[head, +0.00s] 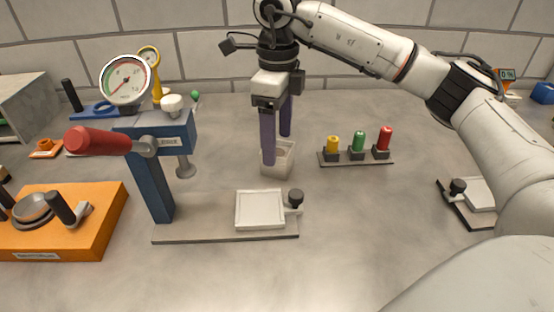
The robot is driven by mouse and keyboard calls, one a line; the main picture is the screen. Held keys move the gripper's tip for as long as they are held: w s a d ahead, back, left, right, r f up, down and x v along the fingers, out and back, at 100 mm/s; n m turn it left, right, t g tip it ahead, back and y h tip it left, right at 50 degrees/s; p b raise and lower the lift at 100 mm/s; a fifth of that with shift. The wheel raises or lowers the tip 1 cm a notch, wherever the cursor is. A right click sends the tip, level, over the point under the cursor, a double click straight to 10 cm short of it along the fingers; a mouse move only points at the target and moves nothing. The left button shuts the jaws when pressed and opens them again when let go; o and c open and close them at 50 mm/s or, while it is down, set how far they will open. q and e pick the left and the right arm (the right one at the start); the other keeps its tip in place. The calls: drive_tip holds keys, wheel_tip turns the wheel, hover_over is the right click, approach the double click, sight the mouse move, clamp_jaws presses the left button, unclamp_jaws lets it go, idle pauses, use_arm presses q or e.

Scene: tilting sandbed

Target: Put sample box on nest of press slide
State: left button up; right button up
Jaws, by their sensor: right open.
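The sample box (284,170), a small pale open-topped box, stands on the table behind the press base. My right gripper (277,150) points down at it with its purple fingers apart. The near finger overlaps the box's left side and the far finger ends by its back rim; I cannot tell if either touches. The press (154,175) is blue with a red handle (98,140) and a round gauge (126,80). Its slide (260,210), a pale square tray with a raised rim and black knob (296,197), is out to the right of the ram (186,168). The nest looks empty.
An orange unit (75,235) stands left of the press. A rack (355,160) with yellow, green and red knobs is right of the box. Another knobbed plate (470,197) lies far right, partly behind my arm. The table in front is clear.

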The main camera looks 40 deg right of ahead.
sight(281, 170)
drive_tip(key=shift+f, duration=1.95)
drive_tip(key=shift+r, duration=0.1)
drive_tip(key=c, duration=1.4)
